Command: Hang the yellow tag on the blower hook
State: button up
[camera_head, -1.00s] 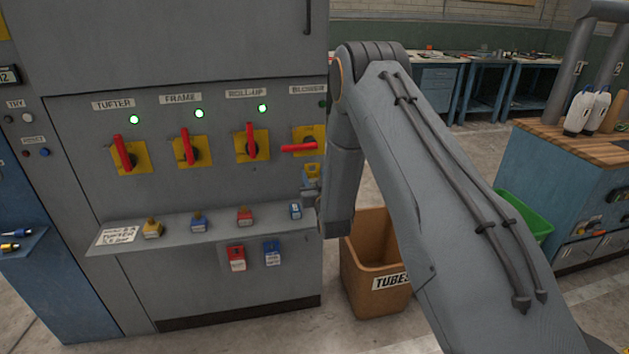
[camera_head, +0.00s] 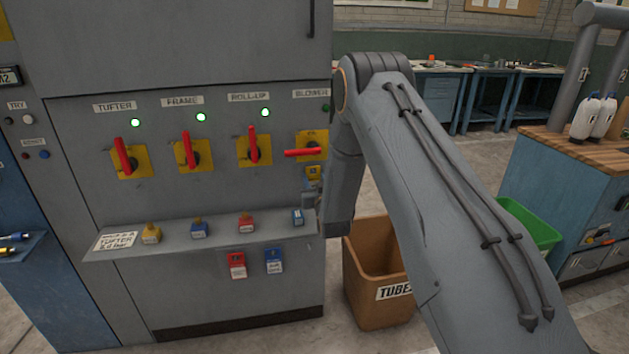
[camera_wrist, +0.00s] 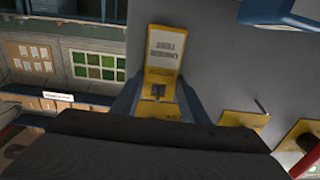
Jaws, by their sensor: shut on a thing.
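The yellow tag (camera_wrist: 163,60) is held in my gripper (camera_wrist: 158,98), with a finger on each side of its lower end in the wrist view. Its pale label has dark print that appears upside down. In the head view the tag (camera_head: 313,172) shows just below the blower switch (camera_head: 310,146), in front of the grey panel. That switch has a yellow plate and a red handle lying level. My gripper (camera_head: 309,190) is partly hidden by my own arm. I cannot make out the blower hook or whether the tag touches it.
The tufter (camera_head: 130,160), frame (camera_head: 192,153) and roll-up (camera_head: 254,148) switches have near-upright red handles and green lights above. A brown bin (camera_head: 378,290) stands right.

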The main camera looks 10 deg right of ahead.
dwell(0.4)
jog(key=o, duration=1.1)
jog(key=s+r+g, duration=0.1)
jog(key=s+g, duration=0.5)
jog(key=s, duration=1)
jog(key=s+r+g, duration=0.2)
jog(key=s+g, duration=0.4)
jog(key=s, duration=1.1)
jog(key=s+r+g, duration=0.2)
jog(key=s+g, duration=0.4)
jog(key=s, duration=1.1)
jog(key=shift+s+a+r+b, duration=0.1)
jog(key=shift+s+r+b, duration=0.15)
jog(key=shift+b, duration=0.1)
